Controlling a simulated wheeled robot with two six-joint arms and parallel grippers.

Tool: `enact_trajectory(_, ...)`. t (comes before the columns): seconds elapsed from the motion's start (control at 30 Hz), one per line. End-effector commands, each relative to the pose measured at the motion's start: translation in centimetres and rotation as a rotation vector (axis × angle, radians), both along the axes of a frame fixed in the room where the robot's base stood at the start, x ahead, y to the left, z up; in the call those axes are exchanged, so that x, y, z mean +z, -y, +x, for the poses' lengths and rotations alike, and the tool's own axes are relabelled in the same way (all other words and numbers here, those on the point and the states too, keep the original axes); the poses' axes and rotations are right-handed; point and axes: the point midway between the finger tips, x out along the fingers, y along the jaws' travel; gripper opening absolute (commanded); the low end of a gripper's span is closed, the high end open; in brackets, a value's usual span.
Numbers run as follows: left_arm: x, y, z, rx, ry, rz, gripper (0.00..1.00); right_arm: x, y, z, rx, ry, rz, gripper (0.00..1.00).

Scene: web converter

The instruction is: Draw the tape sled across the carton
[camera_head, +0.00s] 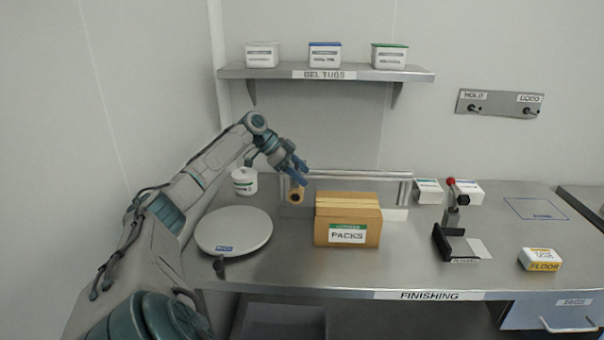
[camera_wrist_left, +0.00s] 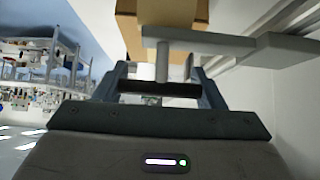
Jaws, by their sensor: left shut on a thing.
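The brown carton (camera_head: 335,234) with a green-and-white PACKS label stands closed on the steel bench, a paler strip along its top. The tape sled, with its tan roll (camera_head: 296,195), is just left of the carton near the left end of the metal rails. My left gripper (camera_head: 299,173) is above the roll, shut on the sled. In the left wrist view a grey post (camera_wrist_left: 162,62) stands between the fingers (camera_wrist_left: 163,78), under a grey bar. Brown and paler surfaces show beyond it. The grip is small and partly hidden in the head view. My right gripper is not in view.
Metal rails (camera_head: 360,175) run behind the carton. A black stand with a red knob (camera_head: 451,181) and a FLOOR box (camera_head: 540,260) are at right. The bench front is clear.

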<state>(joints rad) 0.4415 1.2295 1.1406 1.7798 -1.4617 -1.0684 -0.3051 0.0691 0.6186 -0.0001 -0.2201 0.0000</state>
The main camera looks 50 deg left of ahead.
Motion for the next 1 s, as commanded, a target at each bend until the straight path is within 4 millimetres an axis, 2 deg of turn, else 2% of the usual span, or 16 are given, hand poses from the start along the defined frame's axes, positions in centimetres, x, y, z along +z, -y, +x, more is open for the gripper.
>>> enact_trajectory(0.1,0.1,0.0,0.0,-0.001,0.0,-0.001,0.23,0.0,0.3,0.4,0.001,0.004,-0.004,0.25)
enact_trajectory(0.13,0.1,0.0,0.0,-0.001,0.0,-0.001,0.67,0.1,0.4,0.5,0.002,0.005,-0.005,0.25)
enact_trajectory(0.23,0.0,0.0,0.0,-0.001,0.0,-0.001,0.85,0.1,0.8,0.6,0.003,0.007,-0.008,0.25)
enact_trajectory(0.5,0.0,0.0,0.0,0.0,-0.001,0.001,0.85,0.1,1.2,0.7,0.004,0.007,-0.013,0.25)
enact_trajectory(0.63,0.5,-0.5,-0.6,0.001,-0.002,0.002,0.85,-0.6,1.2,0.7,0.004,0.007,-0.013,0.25)
enact_trajectory(0.83,2.8,-2.1,-2.4,0.001,-0.001,0.002,0.85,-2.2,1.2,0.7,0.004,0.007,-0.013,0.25)
enact_trajectory(1.0,4.6,-3.1,-3.6,0.001,0.001,0.001,0.85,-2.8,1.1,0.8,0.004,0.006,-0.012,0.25)
